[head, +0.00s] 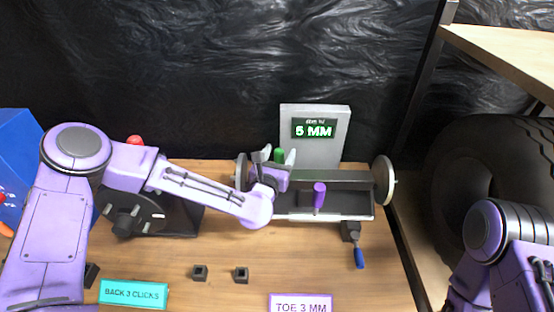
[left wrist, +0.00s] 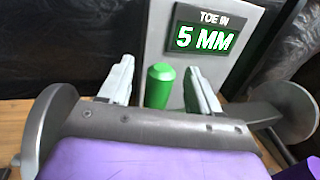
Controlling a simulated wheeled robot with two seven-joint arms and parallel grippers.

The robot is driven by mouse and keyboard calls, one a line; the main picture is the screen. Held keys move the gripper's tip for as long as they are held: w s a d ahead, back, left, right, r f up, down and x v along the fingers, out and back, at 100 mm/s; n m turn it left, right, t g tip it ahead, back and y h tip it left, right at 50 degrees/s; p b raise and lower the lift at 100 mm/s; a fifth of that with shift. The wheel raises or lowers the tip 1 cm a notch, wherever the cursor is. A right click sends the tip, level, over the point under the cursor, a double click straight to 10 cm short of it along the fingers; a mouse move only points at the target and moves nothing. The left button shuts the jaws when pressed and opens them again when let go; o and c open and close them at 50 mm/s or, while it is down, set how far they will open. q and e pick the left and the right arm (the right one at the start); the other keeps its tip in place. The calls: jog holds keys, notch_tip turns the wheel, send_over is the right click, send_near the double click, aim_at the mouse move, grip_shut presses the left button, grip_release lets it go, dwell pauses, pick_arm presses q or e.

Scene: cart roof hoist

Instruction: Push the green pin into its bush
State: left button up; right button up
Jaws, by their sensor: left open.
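The green pin (left wrist: 160,86) stands upright with its rounded top showing in the left wrist view. It also shows in the head view (head: 279,155), in front of the grey display stand. My left gripper (left wrist: 162,82) is open, with one finger on each side of the pin and a gap visible on both sides. In the head view my left gripper (head: 275,156) is over the left part of the grey axle rig (head: 345,179). The pin's lower end and its bush are hidden behind the rig and gripper. My right gripper is out of view; only part of my right arm shows.
The display (head: 314,128) reads 5 MM. A purple cylinder (head: 319,194) stands on the rig, with a blue-handled clamp (head: 357,250) below. Two small black blocks (head: 241,274) and signs reading BACK 3 CLICKS (head: 133,294) and TOE 3 MM (head: 300,304) lie on the wooden table.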

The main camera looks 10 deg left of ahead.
pick_arm(q)
jog(key=s+b, duration=0.2)
jog(key=s, duration=0.8)
jog(key=shift+a+b, duration=0.3)
jog(key=shift+b, duration=0.1)
jog(key=shift+s, duration=0.1)
